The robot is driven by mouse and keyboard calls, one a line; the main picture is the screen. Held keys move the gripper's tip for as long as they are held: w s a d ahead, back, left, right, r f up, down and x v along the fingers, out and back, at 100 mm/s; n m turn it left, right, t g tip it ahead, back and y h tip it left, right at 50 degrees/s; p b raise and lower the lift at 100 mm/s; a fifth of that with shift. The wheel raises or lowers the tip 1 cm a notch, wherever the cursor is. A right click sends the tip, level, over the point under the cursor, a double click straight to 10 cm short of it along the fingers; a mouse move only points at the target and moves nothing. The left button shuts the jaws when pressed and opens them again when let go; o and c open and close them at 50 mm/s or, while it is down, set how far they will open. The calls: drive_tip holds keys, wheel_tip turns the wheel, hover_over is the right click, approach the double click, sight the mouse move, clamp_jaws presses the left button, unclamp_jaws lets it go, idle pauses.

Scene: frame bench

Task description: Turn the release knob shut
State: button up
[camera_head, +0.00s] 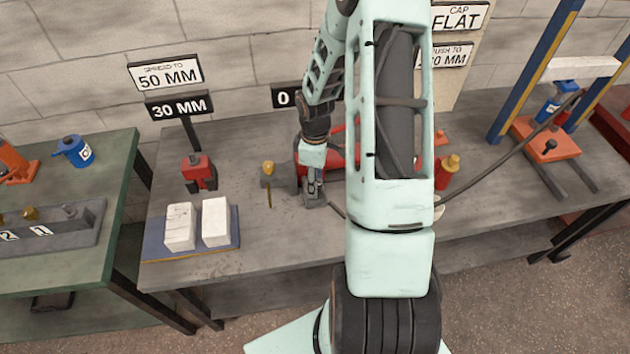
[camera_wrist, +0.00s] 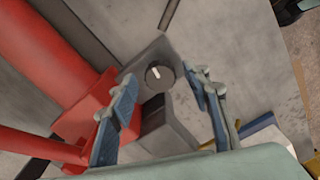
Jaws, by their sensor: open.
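The release knob (camera_wrist: 157,76) is a small dark round dial with a white pointer line, set on a grey block (camera_wrist: 172,50) beside the red pump body (camera_wrist: 75,70). In the wrist view my gripper (camera_wrist: 165,77) is open, with one blue-padded finger on each side of the knob. The knob shows uncovered between the fingertips; I cannot tell whether they touch it. In the head view my gripper (camera_head: 313,196) points down at the bench next to the red pump (camera_head: 337,152). There the knob is hidden or too small to make out.
Left on the bench (camera_head: 290,250), two white blocks (camera_head: 197,224) sit on a blue tray (camera_head: 160,252), with a red tool (camera_head: 198,172) behind. A brass-topped piece (camera_head: 268,170) stands left of my gripper. A hose (camera_head: 490,180) runs right to an orange-based press (camera_head: 546,143).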

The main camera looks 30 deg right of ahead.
drive_tip(key=shift+f, duration=0.25)
drive_tip(key=c, duration=1.2)
drive_tip(key=shift+o, duration=0.2)
